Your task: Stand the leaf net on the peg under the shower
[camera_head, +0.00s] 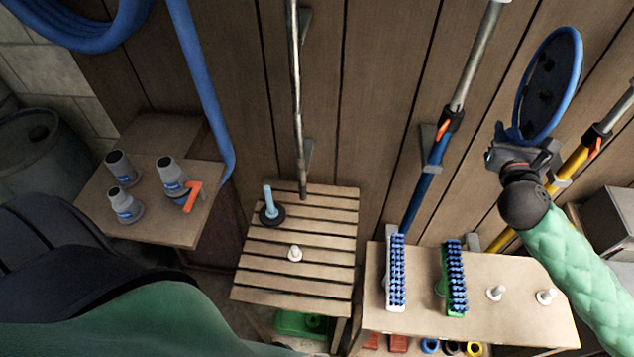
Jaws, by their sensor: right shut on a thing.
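The leaf net, with a blue oval rim and dark mesh (551,84), is upright in front of the wooden wall at the upper right. My right gripper (517,150) is shut on its lower end. A bare white peg (295,254) stands on the slatted stand (318,284), below a metal pipe (297,100) that looks like the shower. The net is well to the right of this peg and apart from it. My left gripper is not in view.
A light blue upright piece with a dark round base (270,207) stands behind the peg. Poles lean on the wall.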

